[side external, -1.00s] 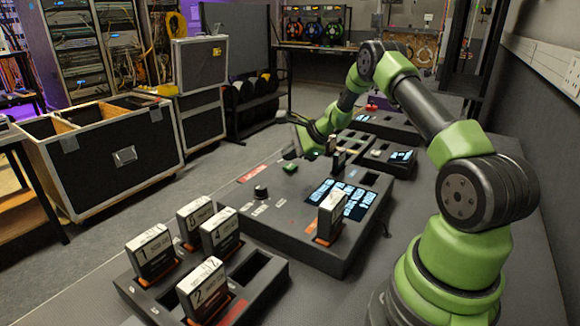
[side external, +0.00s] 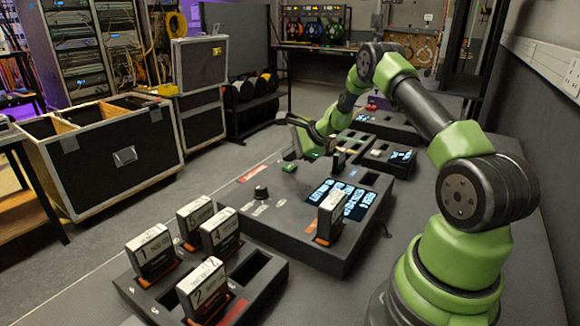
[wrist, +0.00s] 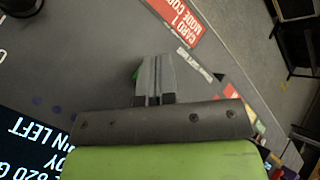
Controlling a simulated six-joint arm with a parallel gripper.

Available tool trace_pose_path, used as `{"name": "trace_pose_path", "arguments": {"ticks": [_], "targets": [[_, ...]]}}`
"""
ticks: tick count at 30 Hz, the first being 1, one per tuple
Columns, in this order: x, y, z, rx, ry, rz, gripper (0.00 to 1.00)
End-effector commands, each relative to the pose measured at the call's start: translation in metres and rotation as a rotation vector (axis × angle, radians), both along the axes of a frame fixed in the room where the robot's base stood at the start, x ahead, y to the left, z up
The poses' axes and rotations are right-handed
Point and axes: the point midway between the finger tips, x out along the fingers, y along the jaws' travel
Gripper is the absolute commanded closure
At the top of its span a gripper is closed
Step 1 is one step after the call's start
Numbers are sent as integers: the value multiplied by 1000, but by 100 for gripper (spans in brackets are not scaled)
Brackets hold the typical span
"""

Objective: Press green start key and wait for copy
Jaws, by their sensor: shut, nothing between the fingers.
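The green start key (side external: 289,168) sits on top of the dark copier console (side external: 290,238), near its far left side. My gripper (side external: 297,153) is shut and empty, with its fingers pointing down just above and beside the key. In the wrist view the closed fingers (wrist: 152,62) cover most of the key, and only a green sliver (wrist: 135,73) shows at their left. I cannot tell whether the fingertips touch it. The lit screen (side external: 345,198) shows text too small to read here. A white-topped card (side external: 331,215) stands upright in a console slot.
A black knob (side external: 261,192) stands on the console nearer the camera than the key. Several numbered cards stand in a rack (side external: 250,292) in front. Another dark upright piece (side external: 338,162) stands close to the gripper's right. More low consoles (side external: 380,125) lie behind.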

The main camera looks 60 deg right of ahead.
Motion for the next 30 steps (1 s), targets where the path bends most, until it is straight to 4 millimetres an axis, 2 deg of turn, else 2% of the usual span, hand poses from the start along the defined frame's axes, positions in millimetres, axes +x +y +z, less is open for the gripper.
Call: {"name": "trace_pose_path", "arguments": {"ticks": [30], "targets": [[0,0,-11,0,0,0,100]]}}
